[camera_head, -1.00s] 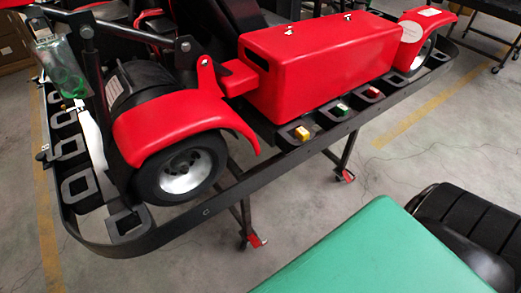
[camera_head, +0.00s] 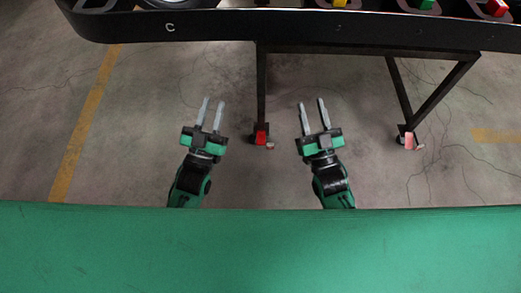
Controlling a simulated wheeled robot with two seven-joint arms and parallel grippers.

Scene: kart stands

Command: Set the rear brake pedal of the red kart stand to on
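The kart stand's black frame (camera_head: 300,30) crosses the top of the view, with dark legs below it. A wheel foot with a red brake pedal (camera_head: 262,137) stands at the bottom of the middle leg. A second wheel foot with a paler red pedal (camera_head: 409,140) stands further right. I cannot tell which of the two is the rear one, nor clearly their on or off setting. My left gripper (camera_head: 212,102) is open and empty, left of the middle pedal. My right gripper (camera_head: 311,103) is open and empty, between the two pedals in the picture. Neither touches a pedal.
Yellow (camera_head: 340,3), green (camera_head: 424,4) and red (camera_head: 497,8) buttons sit on the frame's top edge. Slanting braces run between the legs at right. Yellow lines mark the concrete floor (camera_head: 140,130). The floor to the left is clear.

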